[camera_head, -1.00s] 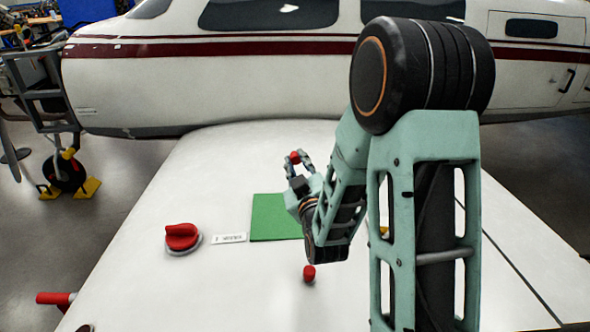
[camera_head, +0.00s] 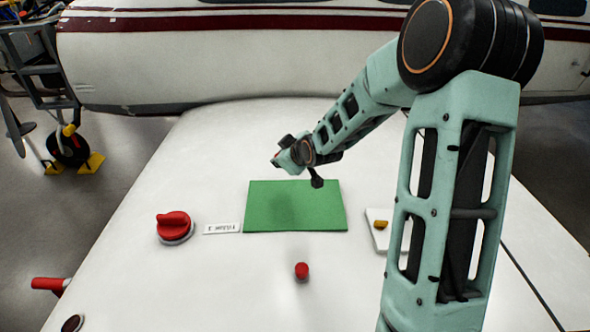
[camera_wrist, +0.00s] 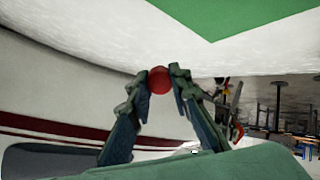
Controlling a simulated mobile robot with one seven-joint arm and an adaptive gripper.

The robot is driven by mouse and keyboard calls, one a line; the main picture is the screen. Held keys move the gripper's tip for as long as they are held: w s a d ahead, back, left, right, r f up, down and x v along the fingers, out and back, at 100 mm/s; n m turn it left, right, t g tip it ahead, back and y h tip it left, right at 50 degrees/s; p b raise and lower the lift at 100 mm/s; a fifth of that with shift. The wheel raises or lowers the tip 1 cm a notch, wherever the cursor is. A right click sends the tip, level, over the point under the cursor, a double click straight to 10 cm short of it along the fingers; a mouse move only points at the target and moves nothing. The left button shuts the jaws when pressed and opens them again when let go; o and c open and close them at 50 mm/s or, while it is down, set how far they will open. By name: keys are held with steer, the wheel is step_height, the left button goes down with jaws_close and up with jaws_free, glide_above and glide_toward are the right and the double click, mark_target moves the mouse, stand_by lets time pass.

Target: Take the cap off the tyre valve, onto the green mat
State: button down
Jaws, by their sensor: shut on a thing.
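My gripper (camera_wrist: 160,85) is shut on a small red rounded thing (camera_wrist: 159,80), seemingly the cap, between its fingertips in the wrist view. In the head view my gripper (camera_head: 277,159) is above the white surface, around the far edge of the green mat (camera_head: 315,222), and only a hint of red shows at its tip. The mat lies flat and bare; a corner of it also shows at the top of the wrist view (camera_wrist: 225,18). I cannot make out the tyre valve.
A small red knob (camera_head: 302,271) stands in front of the mat. A red rotary handle (camera_head: 173,224) and a white label (camera_head: 222,229) are left of it. A yellow-brown piece (camera_head: 381,225) sits on a white plate at right. The aircraft fuselage (camera_head: 230,60) stands behind.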

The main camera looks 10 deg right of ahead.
steer(key=s+n+g, duration=0.1)
steer(key=g, duration=0.2)
steer(key=n+g+h+p, duration=0.1)
steer(key=n+g+h, duration=0.1)
steer(key=n+g, duration=0.35)
glide_toward(295, 213)
steer(key=shift+m+g, duration=0.75)
steer(key=f+b, duration=0.3)
steer(key=w+f+b, duration=0.1)
steer(key=f+b, duration=0.2)
steer(key=b, duration=0.1)
steer(key=shift+w+a+f+b, duration=0.1)
steer(key=shift+w+f+b, duration=0.05)
steer(key=shift+f+b, duration=0.15)
steer(key=shift+r, duration=0.1)
steer(key=c, duration=1.5)
jaws_free()
steer(key=shift+r, duration=0.15)
